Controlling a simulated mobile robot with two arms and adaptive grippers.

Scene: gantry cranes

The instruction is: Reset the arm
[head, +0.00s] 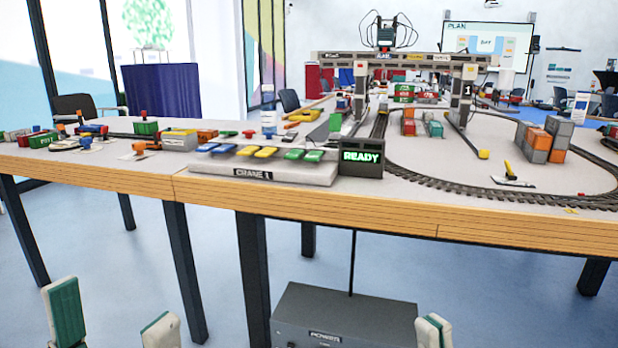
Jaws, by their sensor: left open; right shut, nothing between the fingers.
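My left gripper (112,326) is low at the bottom left, its two pale fingers with green pads spread apart and nothing between them. My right gripper (433,332) shows only its fingertips at the bottom edge, closed together and empty. Both are below the table's front edge and touch nothing. The grey control panel marked CRANE 1 (270,170) lies on the table with blue, yellow and green levers. A dark box beside it shows READY (362,157) in green. The gantry crane (400,60) stands over the track behind. Most of both my arms is out of view.
The long wooden table (330,208) spans the view. A black track (430,180) loops at the right, near stacked orange and grey containers (541,139). Small trains and containers (145,128) stand at the left. A grey power box (345,315) is below the table, between my grippers.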

